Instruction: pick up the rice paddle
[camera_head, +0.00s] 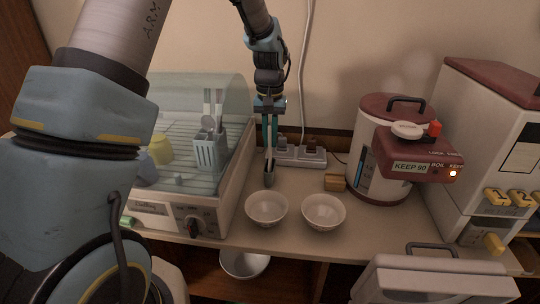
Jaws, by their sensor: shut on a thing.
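My gripper (269,148) points down above the counter, just right of the dish dryer (228,190). Its two teal fingers are close together, shut on a slim grey utensil (269,176) that hangs below the tips. Its rounded end looks like the rice paddle, but it is too small and dark to be sure. It is behind the left white bowl, and I cannot tell whether it touches the counter. Pale long-handled utensils (207,106) stand in a grey-blue caddy (207,153) in the dryer; their kinds are unclear.
Two white bowls (266,208) (323,212) stand at the counter's front. A power strip (300,156) and a small wooden block (335,183) lie behind. A water boiler (375,165) stands to the right. A yellow cup (160,148) sits in the dryer. My arm hides much of the left.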

